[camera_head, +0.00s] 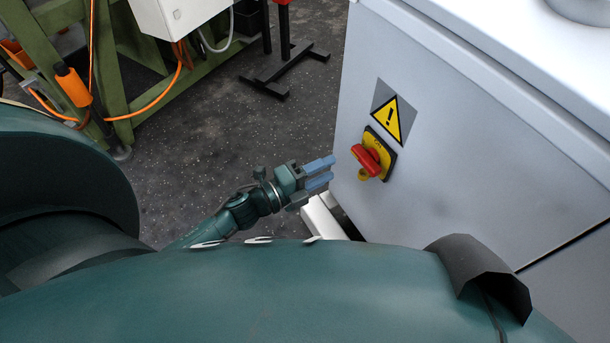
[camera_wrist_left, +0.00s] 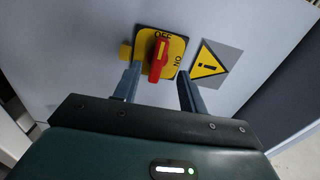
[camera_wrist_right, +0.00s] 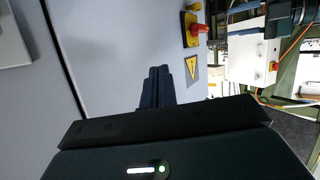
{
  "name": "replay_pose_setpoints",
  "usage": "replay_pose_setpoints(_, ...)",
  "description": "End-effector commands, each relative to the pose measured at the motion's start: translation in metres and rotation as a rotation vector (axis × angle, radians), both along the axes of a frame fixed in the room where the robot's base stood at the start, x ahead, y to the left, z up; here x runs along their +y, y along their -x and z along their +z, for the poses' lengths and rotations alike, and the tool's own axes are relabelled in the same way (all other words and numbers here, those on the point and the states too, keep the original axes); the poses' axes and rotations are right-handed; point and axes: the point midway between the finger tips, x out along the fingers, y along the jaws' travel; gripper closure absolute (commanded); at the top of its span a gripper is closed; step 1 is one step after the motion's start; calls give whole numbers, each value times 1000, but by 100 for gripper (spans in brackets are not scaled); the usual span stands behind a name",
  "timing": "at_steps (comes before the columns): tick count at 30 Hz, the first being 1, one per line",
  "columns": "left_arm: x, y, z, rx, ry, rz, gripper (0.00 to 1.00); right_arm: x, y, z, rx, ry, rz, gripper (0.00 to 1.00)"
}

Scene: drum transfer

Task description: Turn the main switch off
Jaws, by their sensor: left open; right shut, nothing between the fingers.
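The main switch is a red handle (camera_head: 370,160) on a yellow plate (camera_head: 381,143), on the side of a light grey cabinet. In the left wrist view the red handle (camera_wrist_left: 157,58) runs roughly up and down, its upper end near the OFF lettering; ON is at the right. My left gripper (camera_head: 321,173) is open and empty, just left of the handle, with a gap between. In its wrist view the fingers (camera_wrist_left: 157,82) point towards either side of the handle. My right gripper (camera_wrist_right: 158,72) is shut and empty; the switch (camera_wrist_right: 193,29) appears beyond it, above and right.
The grey cabinet (camera_head: 450,150) fills the right side, with a warning triangle (camera_head: 388,115) above the switch. A green frame (camera_head: 120,85) with orange cables and a white box (camera_head: 180,15) stand at the back left. A black stand (camera_head: 285,65) is on the dark floor. Floor is clear between.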

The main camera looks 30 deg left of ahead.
Motion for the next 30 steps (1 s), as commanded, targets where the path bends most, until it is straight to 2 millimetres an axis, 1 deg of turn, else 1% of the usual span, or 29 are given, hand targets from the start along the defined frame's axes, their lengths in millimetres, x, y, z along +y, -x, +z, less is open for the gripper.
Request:
replay_pose_setpoints(1,7,10,0,4,-1,1,58,0,1,2,7,-3,-2,100)
replay_pose_setpoints(3,14,21,0,4,0,1,58,-1,1,3,6,-8,-7,100)
replay_pose_setpoints(6,21,32,0,1,0,0,58,-1,2,4,6,-14,-12,100)
replay_pose_setpoints(9,26,39,0,1,1,1,58,-2,3,5,5,-18,-14,100)
replay_pose_setpoints(14,28,43,0,0,1,0,58,-3,2,6,0,-20,-17,100)
replay_pose_setpoints(27,28,42,0,0,1,0,58,-4,1,7,-5,-11,-12,100)
replay_pose_setpoints(30,28,42,6,0,1,0,58,-5,0,12,-7,-11,-14,100)
